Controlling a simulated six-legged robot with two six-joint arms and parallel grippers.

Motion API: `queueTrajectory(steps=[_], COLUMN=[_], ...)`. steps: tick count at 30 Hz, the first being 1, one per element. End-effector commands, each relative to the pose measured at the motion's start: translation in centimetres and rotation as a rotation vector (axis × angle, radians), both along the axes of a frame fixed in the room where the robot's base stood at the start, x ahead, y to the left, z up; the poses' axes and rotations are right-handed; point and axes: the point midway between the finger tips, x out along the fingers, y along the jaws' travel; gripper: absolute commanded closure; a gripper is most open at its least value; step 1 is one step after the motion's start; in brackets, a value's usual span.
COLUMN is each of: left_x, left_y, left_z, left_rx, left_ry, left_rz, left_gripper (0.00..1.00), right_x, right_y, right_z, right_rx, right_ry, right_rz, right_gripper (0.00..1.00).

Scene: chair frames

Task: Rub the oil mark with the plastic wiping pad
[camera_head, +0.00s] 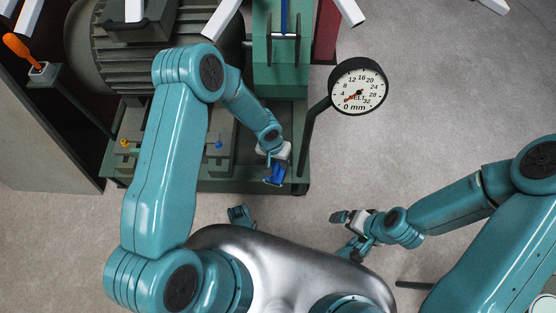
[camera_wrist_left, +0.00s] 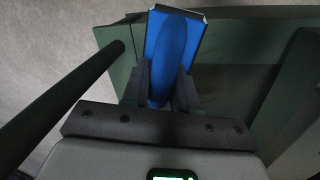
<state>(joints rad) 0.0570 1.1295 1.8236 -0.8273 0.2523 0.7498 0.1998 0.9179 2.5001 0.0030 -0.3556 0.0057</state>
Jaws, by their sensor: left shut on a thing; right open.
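The blue wiping pad (camera_head: 274,181) is at the front right part of the green machine base (camera_head: 225,186). My left gripper (camera_head: 274,166) is shut on it. In the left wrist view the pad (camera_wrist_left: 172,38) stands out beyond the two dark fingers of my left gripper (camera_wrist_left: 164,85), over green metal. I cannot tell whether the pad touches the base. I cannot make out the oil mark in either view. My right gripper (camera_head: 344,235) is open and empty above the grey floor, to the right of the base.
A round dial gauge (camera_head: 358,88) on a dark post stands just right of my left gripper; the post (camera_wrist_left: 60,105) also crosses the left wrist view. A ribbed motor (camera_head: 150,62) sits at the back left.

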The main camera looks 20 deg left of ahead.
Motion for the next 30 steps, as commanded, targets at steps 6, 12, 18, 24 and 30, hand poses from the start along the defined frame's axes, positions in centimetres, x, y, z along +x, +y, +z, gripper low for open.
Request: queueTrajectory(steps=[6,12,18,24,30], left_x=[0.0,0.0,0.1,1.2,2.1], left_y=[0.0,0.0,0.0,0.4,0.6], left_z=[-0.5,-0.5,-0.4,-0.2,-0.4], left_rx=[0.000,0.000,0.000,0.001,0.000], left_ry=[0.000,0.000,0.000,0.001,-0.001], left_rz=[0.000,0.000,0.000,0.004,0.001], left_gripper=[1.00,1.00,1.00,1.00,1.00], right_x=[0.0,0.0,0.0,0.0,0.0], right_y=[0.0,0.0,0.0,0.0,0.0], right_z=[-0.6,-0.6,-0.4,1.3,2.1], right_rx=[0.000,0.000,0.000,0.000,0.000], right_ry=[0.000,0.000,0.000,0.000,0.000], right_rz=[0.000,0.000,0.000,0.000,0.000], right_gripper=[0.00,0.00,0.00,0.00,0.00])
